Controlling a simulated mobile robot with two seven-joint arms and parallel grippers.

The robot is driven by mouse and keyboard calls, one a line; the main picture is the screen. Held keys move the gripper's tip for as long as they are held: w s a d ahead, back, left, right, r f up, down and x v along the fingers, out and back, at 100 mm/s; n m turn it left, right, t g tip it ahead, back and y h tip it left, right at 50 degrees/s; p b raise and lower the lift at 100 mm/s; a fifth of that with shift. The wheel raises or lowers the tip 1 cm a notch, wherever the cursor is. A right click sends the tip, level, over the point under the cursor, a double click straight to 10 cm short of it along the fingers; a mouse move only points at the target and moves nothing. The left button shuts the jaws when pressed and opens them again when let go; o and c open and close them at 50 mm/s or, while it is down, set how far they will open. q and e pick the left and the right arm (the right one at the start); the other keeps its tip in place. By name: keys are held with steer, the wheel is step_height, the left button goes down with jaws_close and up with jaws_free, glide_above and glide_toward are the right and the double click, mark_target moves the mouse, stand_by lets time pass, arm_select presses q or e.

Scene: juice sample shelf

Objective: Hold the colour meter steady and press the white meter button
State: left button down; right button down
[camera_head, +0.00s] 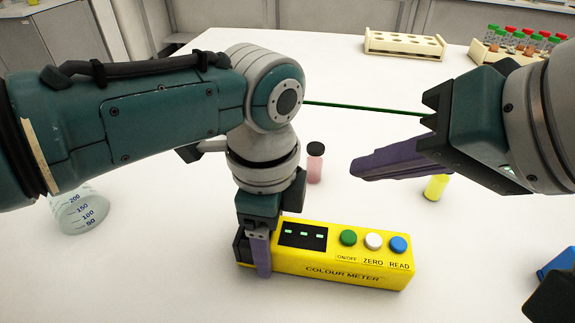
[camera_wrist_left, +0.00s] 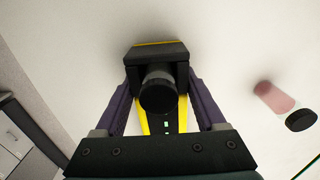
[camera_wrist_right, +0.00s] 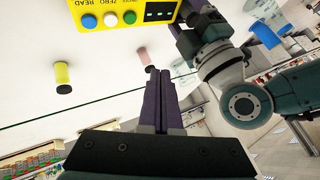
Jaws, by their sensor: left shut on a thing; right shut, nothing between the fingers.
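The yellow colour meter (camera_head: 330,268) lies on the white table, its display showing green dashes. The white ZERO button (camera_head: 373,241) sits between the green ON/OFF button (camera_head: 348,237) and the blue READ button (camera_head: 398,244); it also shows in the right wrist view (camera_wrist_right: 110,19). My left gripper (camera_head: 256,262) is shut on the meter's left end, with one finger on each side in the left wrist view. A round black cap (camera_wrist_left: 158,93) shows between those fingers. My right gripper (camera_head: 358,172) is shut and empty, above and behind the meter, clear of the buttons.
A pink vial (camera_head: 315,168) with a black cap and a yellow vial (camera_head: 436,187) stand behind the meter. A beaker (camera_head: 80,210) is at left. An empty rack (camera_head: 403,45) and a rack of capped tubes (camera_head: 520,45) are at the back. A blue object (camera_head: 558,265) is at right.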

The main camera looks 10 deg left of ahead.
mark_target(377, 252)
steer(key=shift+s+d+f+m+t, duration=0.15)
steer(key=shift+d+f+m, duration=0.25)
steer(key=shift+f, duration=1.05)
steer(key=shift+w+d+f+m+t, duration=0.1)
steer(key=shift+d+f+m+t, duration=0.3)
steer(key=shift+f, duration=1)
steer(key=shift+s+d+f+m+t, duration=0.1)
steer(key=shift+d+f+m, duration=0.35)
steer(key=shift+f, duration=1)
steer(key=shift+d+f, duration=0.1)
steer(key=shift+f+h, duration=0.3)
steer(key=shift+f, duration=0.05)
steer(key=shift+r, duration=0.45)
steer(key=shift+r, duration=0.1)
